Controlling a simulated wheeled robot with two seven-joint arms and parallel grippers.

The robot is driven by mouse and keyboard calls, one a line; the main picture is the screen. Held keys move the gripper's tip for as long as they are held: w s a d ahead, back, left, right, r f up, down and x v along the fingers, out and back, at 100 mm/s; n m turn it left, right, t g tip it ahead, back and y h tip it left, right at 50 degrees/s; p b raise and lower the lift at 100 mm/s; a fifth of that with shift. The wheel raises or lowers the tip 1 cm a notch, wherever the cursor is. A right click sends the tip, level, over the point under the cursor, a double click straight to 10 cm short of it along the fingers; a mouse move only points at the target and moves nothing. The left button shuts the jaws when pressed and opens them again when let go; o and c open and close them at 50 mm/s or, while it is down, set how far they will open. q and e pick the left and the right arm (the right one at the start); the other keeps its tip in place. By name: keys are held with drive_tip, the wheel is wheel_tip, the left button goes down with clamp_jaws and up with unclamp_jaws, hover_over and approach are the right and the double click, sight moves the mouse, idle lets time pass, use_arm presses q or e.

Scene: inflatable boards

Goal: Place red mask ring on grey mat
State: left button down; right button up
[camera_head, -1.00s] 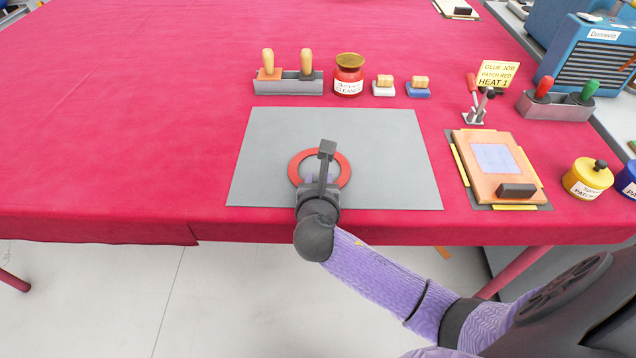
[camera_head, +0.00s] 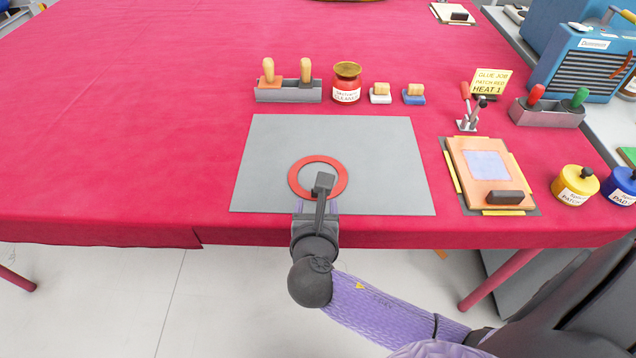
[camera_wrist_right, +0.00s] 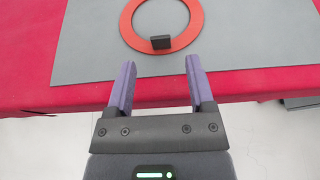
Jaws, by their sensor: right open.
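The red mask ring (camera_head: 338,178) lies flat on the grey mat (camera_head: 390,150), toward the mat's front edge. In the right wrist view the ring (camera_wrist_right: 190,18) has a small dark block-like tab on its near side, and the mat (camera_wrist_right: 255,50) spreads around it. My right gripper (camera_head: 317,205) is at the mat's front edge, just in front of the ring; my wrist hides part of the ring's near side. In the right wrist view the right gripper (camera_wrist_right: 160,85) is open, its purple fingers apart and empty, short of the ring. My left gripper is not in view.
Behind the mat stand a grey tool holder (camera_head: 288,92), a red cleaner jar (camera_head: 346,84) and two small wood-topped blocks. Right of the mat lie an orange board (camera_head: 480,190) and a yellow pot (camera_head: 575,185). The red tablecloth (camera_head: 130,140) to the left is clear.

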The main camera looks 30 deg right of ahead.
drive_tip(key=s+f+m+g+y+p, duration=0.1)
drive_tip(key=s+f+m+g+y, duration=0.15)
drive_tip(key=s+f+m, duration=0.6)
drive_tip(key=s+f+m+g+y, duration=0.15)
drive_tip(key=s+f+g, duration=0.3)
drive_tip(key=f, duration=0.85)
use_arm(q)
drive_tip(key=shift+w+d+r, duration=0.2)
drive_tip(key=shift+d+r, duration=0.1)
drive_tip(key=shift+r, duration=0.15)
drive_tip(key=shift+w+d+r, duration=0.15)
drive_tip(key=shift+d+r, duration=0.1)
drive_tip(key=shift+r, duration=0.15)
use_arm(e)
drive_tip(key=s+f+m+g+y, duration=0.1)
drive_tip(key=s+f+m, duration=0.3)
drive_tip(key=s+m, duration=0.4)
drive_tip(key=s+f+m+g+y, duration=0.1)
drive_tip(key=s+f+m+g, duration=0.2)
drive_tip(key=s+m, duration=0.6)
drive_tip(key=s+f, duration=0.2)
drive_tip(key=s, duration=0.3)
drive_tip(key=shift+s+d+y, duration=0.25)
drive_tip(key=shift+s+y, duration=0.05)
drive_tip(key=shift+s, duration=0.05)
drive_tip(key=shift+f, duration=0.1)
